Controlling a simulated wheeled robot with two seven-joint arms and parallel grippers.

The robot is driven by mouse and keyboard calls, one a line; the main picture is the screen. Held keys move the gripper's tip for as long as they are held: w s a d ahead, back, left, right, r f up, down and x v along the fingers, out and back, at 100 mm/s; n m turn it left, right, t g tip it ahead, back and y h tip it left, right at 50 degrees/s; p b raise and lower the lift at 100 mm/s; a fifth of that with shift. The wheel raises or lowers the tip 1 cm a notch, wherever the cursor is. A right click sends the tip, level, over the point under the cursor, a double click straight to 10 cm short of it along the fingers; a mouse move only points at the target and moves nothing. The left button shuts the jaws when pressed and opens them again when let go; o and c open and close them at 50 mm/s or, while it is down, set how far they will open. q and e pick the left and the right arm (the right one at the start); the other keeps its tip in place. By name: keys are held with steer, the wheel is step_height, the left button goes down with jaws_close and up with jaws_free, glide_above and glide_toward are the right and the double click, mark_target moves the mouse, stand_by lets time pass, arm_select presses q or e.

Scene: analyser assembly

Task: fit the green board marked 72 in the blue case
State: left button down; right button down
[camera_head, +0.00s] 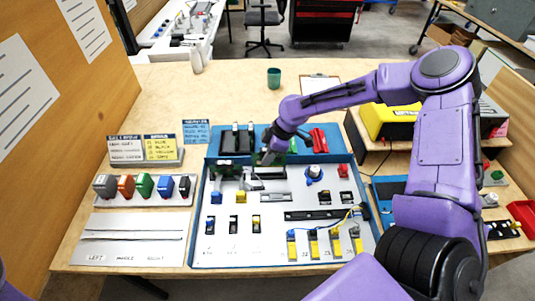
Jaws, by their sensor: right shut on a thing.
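The blue case (192,225) lies open on the table, with a pale panel full of parts and a blue rear strip. My right gripper (267,157) is over the rear middle of the case, pointing down. The number 72 cannot be read, and I cannot tell whether the board touches the case. My left gripper is outside the picture.
A row of coloured connectors (145,187) and a grey labelled tray (135,240) stand left of the case. Label cards (160,148) stand behind them. A green cup (274,78) and a clipboard (320,84) are at the back. A yellow device (388,122) is at right.

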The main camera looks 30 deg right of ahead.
stand_by(0.6)
steer(key=shift+f, duration=0.25)
stand_by(0.3)
steer(key=shift+f+b, duration=1.35)
steer(key=shift+f, duration=0.9)
steer(key=shift+f, duration=0.4)
steer(key=c, duration=0.6)
jaws_free()
steer(key=shift+o, duration=0.2)
